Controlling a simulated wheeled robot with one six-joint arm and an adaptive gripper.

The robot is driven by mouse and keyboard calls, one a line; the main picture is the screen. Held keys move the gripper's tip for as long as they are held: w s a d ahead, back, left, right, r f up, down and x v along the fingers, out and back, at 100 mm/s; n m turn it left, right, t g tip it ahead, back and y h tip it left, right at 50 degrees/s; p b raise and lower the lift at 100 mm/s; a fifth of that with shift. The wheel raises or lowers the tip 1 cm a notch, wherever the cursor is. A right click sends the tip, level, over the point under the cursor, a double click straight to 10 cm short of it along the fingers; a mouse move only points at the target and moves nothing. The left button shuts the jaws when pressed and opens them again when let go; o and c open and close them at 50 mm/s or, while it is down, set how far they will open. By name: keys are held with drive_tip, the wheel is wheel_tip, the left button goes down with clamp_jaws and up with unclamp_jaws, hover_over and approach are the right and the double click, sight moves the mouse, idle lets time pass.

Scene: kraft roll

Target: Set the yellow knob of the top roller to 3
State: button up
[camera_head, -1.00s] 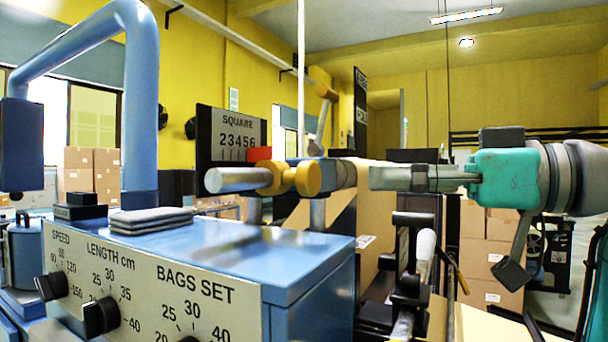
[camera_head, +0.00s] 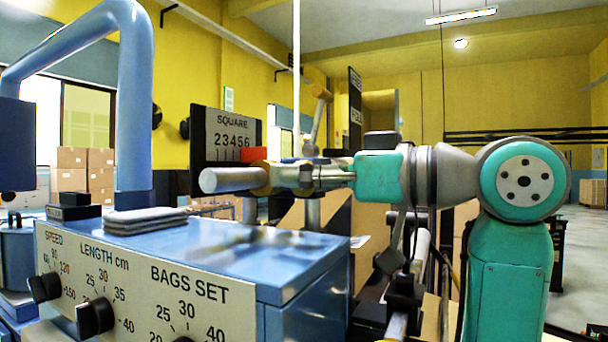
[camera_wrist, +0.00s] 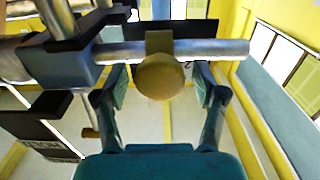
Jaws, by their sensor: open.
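The yellow knob (camera_wrist: 160,77) sits on a grey rod (camera_wrist: 215,48) in the wrist view. My gripper (camera_wrist: 158,92) is open, with one finger on each side of the knob and visible gaps. In the head view the knob (camera_head: 262,178) is partly hidden behind my gripper (camera_head: 300,176). The rod (camera_head: 228,180) sticks out to the left. Behind it is the SQUARE scale plate (camera_head: 226,130), numbered 2 to 6. A red pointer (camera_head: 254,153) stands at its right end, near the 6; the exact reading is unclear.
A blue machine cabinet (camera_head: 270,245) with SPEED, LENGTH and BAGS SET dials fills the lower left. Folded grey sheets (camera_head: 145,221) lie on it. A blue bent pipe (camera_head: 135,95) rises at left. A dark block (camera_wrist: 60,60) and a bar crowd the wrist view's left.

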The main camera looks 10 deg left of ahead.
clamp_jaws()
drive_tip(key=shift+s+a, duration=0.3)
drive_tip(key=shift+s, duration=0.45)
drive_tip(key=shift+s+a, duration=0.25)
drive_tip(key=shift+s, duration=0.45)
unclamp_jaws()
drive_tip(key=shift+d, duration=0.1)
drive_tip(key=v, duration=1.2)
